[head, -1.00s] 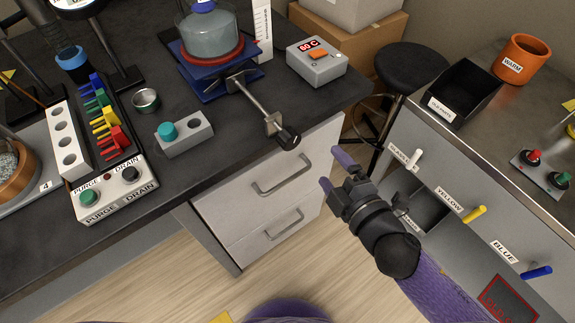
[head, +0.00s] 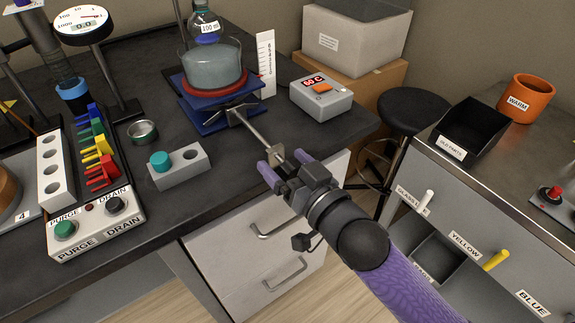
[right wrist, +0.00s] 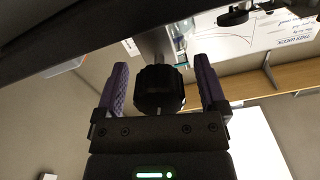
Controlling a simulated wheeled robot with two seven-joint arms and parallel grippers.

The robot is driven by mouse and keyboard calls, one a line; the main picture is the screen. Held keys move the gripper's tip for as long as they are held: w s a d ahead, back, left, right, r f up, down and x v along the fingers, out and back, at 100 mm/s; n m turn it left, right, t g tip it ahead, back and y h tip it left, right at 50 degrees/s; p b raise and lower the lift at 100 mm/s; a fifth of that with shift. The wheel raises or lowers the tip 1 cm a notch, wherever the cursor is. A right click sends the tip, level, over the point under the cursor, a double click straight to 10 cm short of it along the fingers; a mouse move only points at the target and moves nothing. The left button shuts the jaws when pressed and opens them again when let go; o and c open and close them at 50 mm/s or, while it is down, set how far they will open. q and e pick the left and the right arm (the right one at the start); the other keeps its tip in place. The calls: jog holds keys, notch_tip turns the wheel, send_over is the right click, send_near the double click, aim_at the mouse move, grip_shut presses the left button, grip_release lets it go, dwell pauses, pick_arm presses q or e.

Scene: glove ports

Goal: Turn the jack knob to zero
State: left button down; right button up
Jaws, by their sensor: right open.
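The blue lab jack (head: 205,124) stands on the dark bench, with a glass vessel of liquid (head: 213,64) on its top. Its metal shaft (head: 250,127) runs toward the bench's front edge. My right gripper (head: 284,164) is at the shaft's outer end and hides the knob in the head view. In the right wrist view the black ribbed knob (right wrist: 160,90) sits between the two open purple fingers, with a gap on each side. A white ruled scale (head: 265,63) stands upright behind the jack. My left gripper is not in view.
A hot-plate style box (head: 321,97) reading about 60 C is right of the jack. A grey block with a teal peg (head: 180,167) and a purge/drain box (head: 97,224) are at left. Drawers (head: 262,245) lie below the bench edge. A black stool (head: 412,107) stands right.

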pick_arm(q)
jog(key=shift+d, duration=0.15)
pick_arm(e)
jog(key=shift+c, duration=0.3)
grip_shut()
jog(key=n+p, duration=0.3)
jog(key=shift+r, duration=0.4)
jog(key=shift+f+n+p, duration=0.1)
jog(key=shift+n+p, duration=0.35)
jog(key=shift+n, duration=0.25)
jog(key=shift+f, duration=0.2)
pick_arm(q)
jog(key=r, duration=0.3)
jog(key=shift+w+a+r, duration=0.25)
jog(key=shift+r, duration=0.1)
pick_arm(e)
jog(key=shift+o, duration=0.3)
grip_release()
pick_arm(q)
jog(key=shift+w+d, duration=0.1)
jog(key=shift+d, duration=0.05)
